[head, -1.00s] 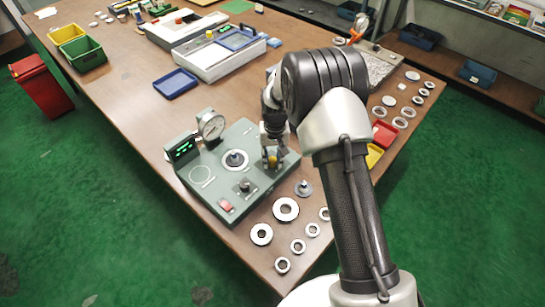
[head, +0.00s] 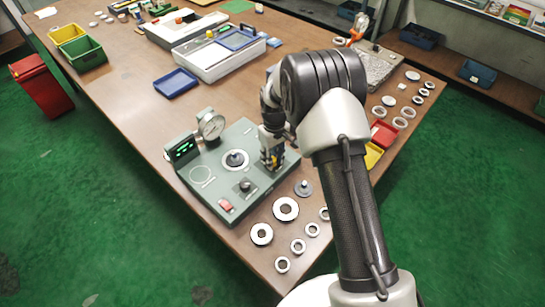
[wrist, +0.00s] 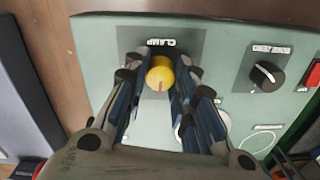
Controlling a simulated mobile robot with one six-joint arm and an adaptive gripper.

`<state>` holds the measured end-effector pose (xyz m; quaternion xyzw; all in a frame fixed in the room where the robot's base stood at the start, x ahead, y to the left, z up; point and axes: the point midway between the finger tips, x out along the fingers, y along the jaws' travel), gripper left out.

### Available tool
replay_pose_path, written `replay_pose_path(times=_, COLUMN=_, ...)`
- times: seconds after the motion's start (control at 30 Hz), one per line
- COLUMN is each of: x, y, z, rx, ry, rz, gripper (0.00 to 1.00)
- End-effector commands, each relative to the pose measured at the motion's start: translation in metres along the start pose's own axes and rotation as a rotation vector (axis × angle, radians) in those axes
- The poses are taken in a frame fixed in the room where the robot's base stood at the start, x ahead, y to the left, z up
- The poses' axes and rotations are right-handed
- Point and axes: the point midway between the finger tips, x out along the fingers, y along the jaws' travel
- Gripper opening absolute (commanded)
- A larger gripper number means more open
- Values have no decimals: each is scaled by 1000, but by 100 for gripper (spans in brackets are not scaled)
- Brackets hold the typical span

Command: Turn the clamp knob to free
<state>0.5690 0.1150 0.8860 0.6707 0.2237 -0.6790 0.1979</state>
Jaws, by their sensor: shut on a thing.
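The clamp knob (wrist: 160,74) is round and yellow with a thin reddish mark on its face. It sits on a dark plate by the upside-down CLAMP label, at the right corner of the grey-green gauge unit (head: 208,186). My gripper (wrist: 161,80) is shut on the knob, with one finger on each side of it. In the head view my gripper (head: 272,160) points down at that corner, and its fingers hide most of the knob. The fingers also cover part of the panel in the wrist view.
A black zero knob (wrist: 267,75) and a red switch (head: 226,205) are on the same panel. A dial gauge (head: 211,126) and a central spindle (head: 235,160) rise from the unit. Loose metal rings (head: 286,209) lie in front. Open table lies left of the unit.

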Motion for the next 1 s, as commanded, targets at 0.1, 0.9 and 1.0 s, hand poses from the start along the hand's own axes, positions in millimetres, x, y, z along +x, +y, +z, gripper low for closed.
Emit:
replay_pose_path(times=0.1, x=0, y=0, z=-1, rx=-6, ry=1, rz=1, gripper=1)
replay_pose_path(times=0.9, x=0, y=0, z=0, rx=-3, ry=0, rz=1, gripper=46)
replay_pose_path(times=1.0, x=-1, y=0, z=0, rx=-3, ry=1, rz=1, gripper=46)
